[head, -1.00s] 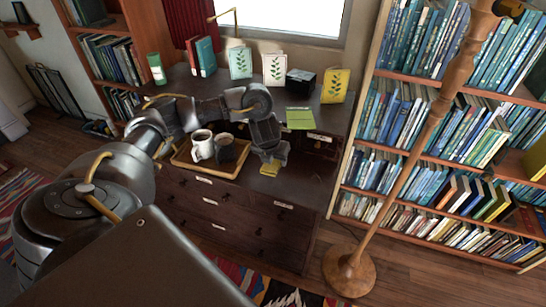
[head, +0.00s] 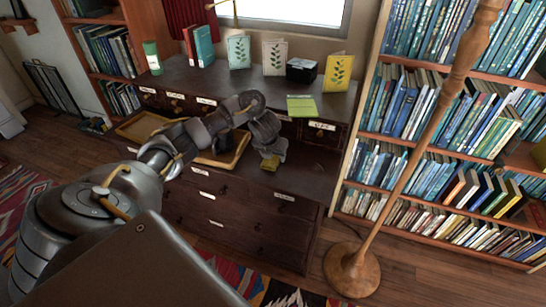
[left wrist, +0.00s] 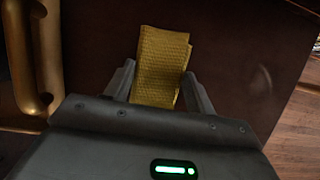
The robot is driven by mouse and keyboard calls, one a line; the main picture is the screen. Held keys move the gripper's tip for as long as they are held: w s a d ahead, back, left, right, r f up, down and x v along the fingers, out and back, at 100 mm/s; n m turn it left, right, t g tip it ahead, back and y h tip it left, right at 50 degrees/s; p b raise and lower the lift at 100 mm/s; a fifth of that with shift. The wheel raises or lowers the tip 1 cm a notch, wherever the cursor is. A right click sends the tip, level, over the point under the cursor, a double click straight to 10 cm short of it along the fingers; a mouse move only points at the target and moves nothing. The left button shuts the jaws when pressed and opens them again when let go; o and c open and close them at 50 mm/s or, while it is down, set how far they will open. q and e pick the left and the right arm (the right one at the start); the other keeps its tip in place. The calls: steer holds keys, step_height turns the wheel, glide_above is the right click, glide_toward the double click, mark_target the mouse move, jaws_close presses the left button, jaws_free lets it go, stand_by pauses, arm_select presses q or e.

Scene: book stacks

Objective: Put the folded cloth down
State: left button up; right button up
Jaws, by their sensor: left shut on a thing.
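My left gripper (head: 272,153) is shut on a folded yellow cloth (head: 270,163), over the front right part of a dark wooden dresser's top (head: 312,172). In the left wrist view the ribbed cloth (left wrist: 162,60) sits between the two fingers of the gripper (left wrist: 160,82) and sticks out past their tips, with dark wood beyond it. I cannot tell whether the cloth touches the wood. My right gripper is not in view.
A wooden tray (head: 135,128) lies left of the gripper, partly hidden by my arm. A green pad (head: 302,106), black box (head: 300,69) and several upright cards stand behind. A wooden lamp pole (head: 425,140) and bookshelf are at right. Bare dresser top lies right of the cloth.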

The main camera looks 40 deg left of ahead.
arm_select(q)
steer(key=o, duration=1)
steer(key=shift+c, duration=0.2)
steer(key=shift+r, duration=0.1)
